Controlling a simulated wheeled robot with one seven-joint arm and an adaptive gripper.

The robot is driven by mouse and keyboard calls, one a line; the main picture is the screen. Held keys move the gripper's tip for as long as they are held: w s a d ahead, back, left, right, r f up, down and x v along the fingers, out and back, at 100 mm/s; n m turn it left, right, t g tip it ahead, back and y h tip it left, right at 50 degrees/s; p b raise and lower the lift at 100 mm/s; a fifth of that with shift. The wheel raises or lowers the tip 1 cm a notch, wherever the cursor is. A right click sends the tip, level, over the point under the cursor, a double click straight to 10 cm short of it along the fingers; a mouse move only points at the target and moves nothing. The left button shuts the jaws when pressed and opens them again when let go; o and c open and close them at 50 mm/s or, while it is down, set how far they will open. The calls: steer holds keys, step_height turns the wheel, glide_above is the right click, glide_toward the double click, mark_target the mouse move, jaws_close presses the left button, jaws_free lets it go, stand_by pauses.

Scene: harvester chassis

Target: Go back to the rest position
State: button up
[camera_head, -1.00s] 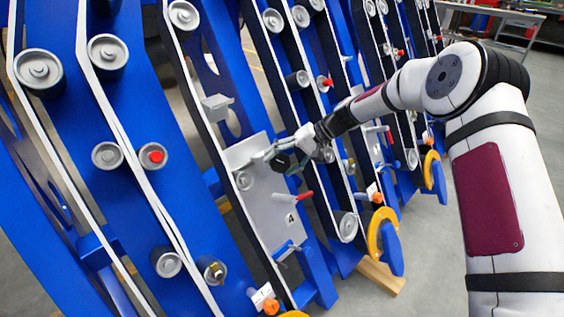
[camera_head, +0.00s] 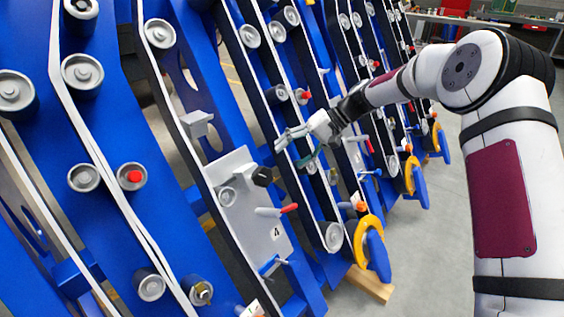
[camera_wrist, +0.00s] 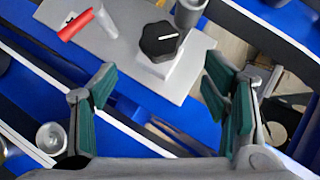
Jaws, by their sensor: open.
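My gripper (camera_head: 292,150) is open and empty, apart from the black knob (camera_head: 262,176) and up and right of it in the head view. In the wrist view my gripper's green-padded fingers (camera_wrist: 158,78) are spread wide. The black knob (camera_wrist: 161,41) with a white line shows beyond them, on a light block, with nothing held between the pads. The knob sits on a grey panel (camera_head: 232,181) marked 4. My arm reaches in from the right.
A red-tipped lever (camera_head: 289,208) sticks out of the panel below the knob. Blue chassis frames with grey rollers (camera_head: 82,74) and white belts stand all around. A yellow-and-blue disc (camera_head: 370,240) is at lower right. Open grey floor (camera_head: 425,260) lies beside my arm.

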steer(key=shift+d+r, duration=0.3)
